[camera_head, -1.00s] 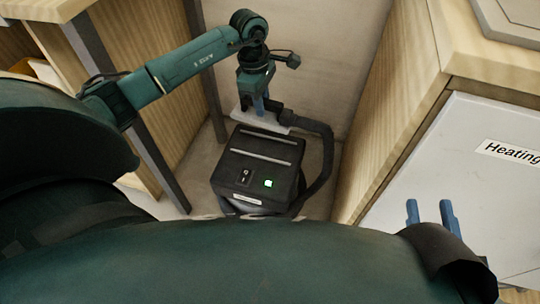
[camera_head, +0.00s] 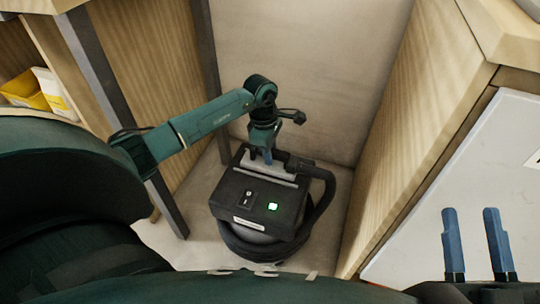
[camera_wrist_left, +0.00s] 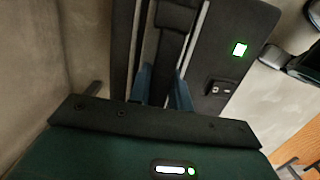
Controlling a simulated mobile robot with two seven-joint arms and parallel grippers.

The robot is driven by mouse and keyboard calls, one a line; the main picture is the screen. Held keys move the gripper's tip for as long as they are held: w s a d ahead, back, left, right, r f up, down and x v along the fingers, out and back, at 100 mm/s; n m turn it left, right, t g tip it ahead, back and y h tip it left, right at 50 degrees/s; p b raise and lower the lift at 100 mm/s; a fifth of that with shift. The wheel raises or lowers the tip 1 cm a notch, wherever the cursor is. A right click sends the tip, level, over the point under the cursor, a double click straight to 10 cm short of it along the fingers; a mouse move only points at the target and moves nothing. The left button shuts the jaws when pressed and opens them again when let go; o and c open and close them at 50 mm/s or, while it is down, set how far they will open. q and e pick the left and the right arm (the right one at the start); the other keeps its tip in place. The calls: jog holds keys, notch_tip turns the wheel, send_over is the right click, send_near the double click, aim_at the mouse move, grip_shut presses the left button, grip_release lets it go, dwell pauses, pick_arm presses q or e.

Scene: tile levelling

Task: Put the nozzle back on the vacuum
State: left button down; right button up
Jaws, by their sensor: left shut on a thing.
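The vacuum (camera_head: 240,213) is a dark box-shaped machine with a rocker switch and a lit green button, standing on the floor in the bay. My left gripper (camera_head: 264,160) points down over the back of its top and is shut on the nozzle (camera_wrist_left: 172,45). The nozzle lies at the vacuum's top, joined to the black hose (camera_head: 326,190); the fingers partly hide it, and I cannot tell whether it is fully seated. In the left wrist view the blue fingers stand on either side of the dark nozzle part, with the vacuum (camera_wrist_left: 236,75) beside it. My right gripper (camera_head: 470,211) is open and empty at the lower right.
A dark post (camera_head: 168,205) and wooden panel stand left of the vacuum. A wooden wall (camera_head: 430,120) and a white panel (camera_head: 440,170) stand to the right. A yellow bin (camera_head: 25,90) sits on the left shelf. Some floor is bare around the vacuum.

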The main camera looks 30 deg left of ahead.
pick_arm(q)
jog(key=shift+f, duration=0.2)
jog(key=c, duration=1.3)
grip_release()
pick_arm(e)
jog(key=shift+r, duration=0.2)
pick_arm(q)
jog(key=shift+r, duration=0.1)
pick_arm(e)
jog(key=shift+r, duration=0.1)
